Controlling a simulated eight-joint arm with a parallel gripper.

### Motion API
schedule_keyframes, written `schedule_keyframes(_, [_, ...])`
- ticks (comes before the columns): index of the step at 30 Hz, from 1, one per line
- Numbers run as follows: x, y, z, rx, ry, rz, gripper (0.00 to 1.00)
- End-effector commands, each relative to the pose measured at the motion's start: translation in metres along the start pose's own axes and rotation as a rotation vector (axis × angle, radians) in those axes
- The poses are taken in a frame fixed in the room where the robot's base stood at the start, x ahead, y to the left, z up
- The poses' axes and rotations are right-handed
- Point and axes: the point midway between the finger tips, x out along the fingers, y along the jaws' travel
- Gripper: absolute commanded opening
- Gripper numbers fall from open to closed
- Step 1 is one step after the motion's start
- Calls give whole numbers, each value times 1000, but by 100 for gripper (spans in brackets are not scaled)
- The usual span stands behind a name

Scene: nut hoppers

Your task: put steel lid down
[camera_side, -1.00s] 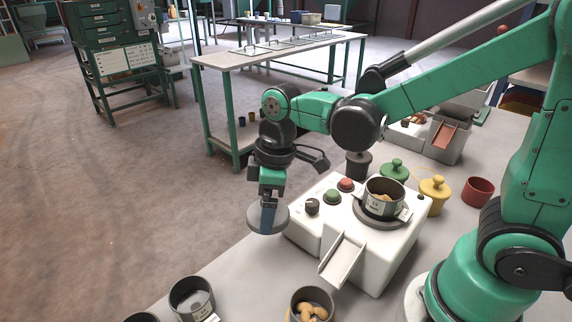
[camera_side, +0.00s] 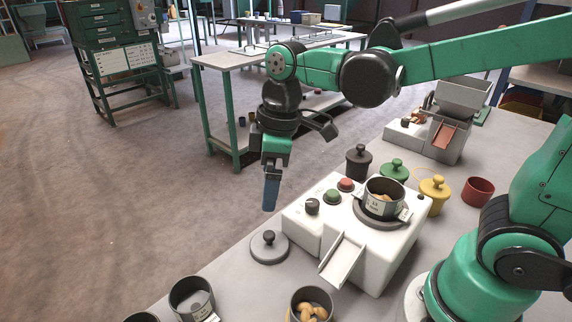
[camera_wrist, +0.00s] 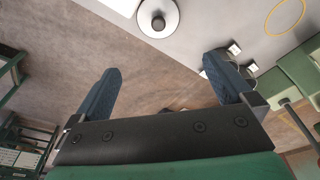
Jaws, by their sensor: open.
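The steel lid (camera_side: 268,250), a round grey disc with a dark knob, lies flat on the table near its left edge, left of the white machine. It also shows at the top of the wrist view (camera_wrist: 158,16). My gripper (camera_side: 270,207) is above the lid and apart from it. In the wrist view my gripper's two blue fingers (camera_wrist: 168,84) are spread wide with nothing between them.
The white machine (camera_side: 390,250) with a grey pot (camera_side: 382,199) on top stands right of the lid. A pot of nuts (camera_side: 312,306) and a grey container (camera_side: 191,298) stand at the front. Dark, green and yellow lids (camera_side: 433,193) and a red cup (camera_side: 478,190) are behind the machine.

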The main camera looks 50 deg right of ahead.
Motion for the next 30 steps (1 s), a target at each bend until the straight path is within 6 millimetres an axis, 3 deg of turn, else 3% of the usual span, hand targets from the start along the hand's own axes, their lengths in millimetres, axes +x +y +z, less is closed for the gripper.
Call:
schedule_keyframes(9, [-56, 0, 0, 1, 0, 0, 100])
schedule_keyframes(16, [-74, 0, 1, 9, 4, 4, 100])
schedule_keyframes(20, [-65, 3, 13, 140, 66, 70, 100])
schedule_keyframes(27, [-24, 14, 52, 582, 329, 254, 100])
schedule_keyframes(30, [-14, 16, 61, 689, 410, 287, 100])
